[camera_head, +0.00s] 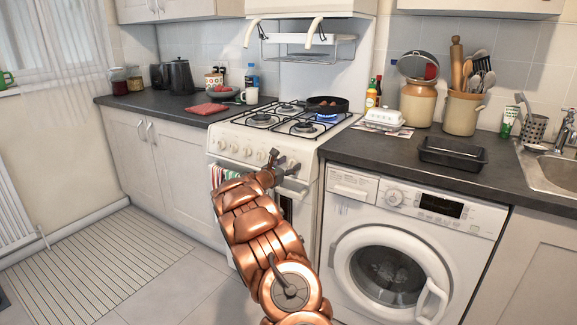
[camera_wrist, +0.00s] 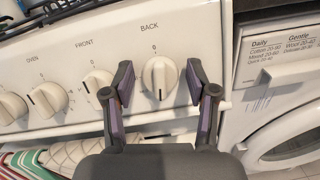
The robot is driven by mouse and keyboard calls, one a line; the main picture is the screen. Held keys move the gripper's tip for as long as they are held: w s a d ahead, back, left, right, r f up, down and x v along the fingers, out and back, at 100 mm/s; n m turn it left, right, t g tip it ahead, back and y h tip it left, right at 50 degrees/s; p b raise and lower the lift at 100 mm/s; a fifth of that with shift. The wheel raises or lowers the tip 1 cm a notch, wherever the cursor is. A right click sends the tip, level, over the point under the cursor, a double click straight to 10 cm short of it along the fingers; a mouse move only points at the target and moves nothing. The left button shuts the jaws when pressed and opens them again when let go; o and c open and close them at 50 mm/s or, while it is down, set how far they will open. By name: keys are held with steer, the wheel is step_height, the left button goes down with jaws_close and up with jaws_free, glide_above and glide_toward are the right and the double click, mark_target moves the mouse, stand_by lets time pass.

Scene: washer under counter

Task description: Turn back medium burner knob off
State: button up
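The cream stove (camera_head: 262,150) has white round knobs along its front panel. In the wrist view the rightmost knob (camera_wrist: 160,72), under the word BACK, has its dark mark pointing down, away from the 0 printed above it. My gripper (camera_wrist: 158,80) is open, with one finger on each side of this knob and visible gaps between. In the head view my gripper (camera_head: 284,175) is at the right part of the panel and hides some of it. A blue flame (camera_head: 326,117) burns at the back right burner under a black pan (camera_head: 327,104).
Another knob (camera_wrist: 98,80) sits just left of my left finger, with more knobs (camera_wrist: 48,98) further left. Striped towels (camera_wrist: 25,162) hang below the panel. The washing machine (camera_head: 405,235) stands close on the right. The floor at the left (camera_head: 110,255) is clear.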

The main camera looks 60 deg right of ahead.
steer(key=c, duration=0.9)
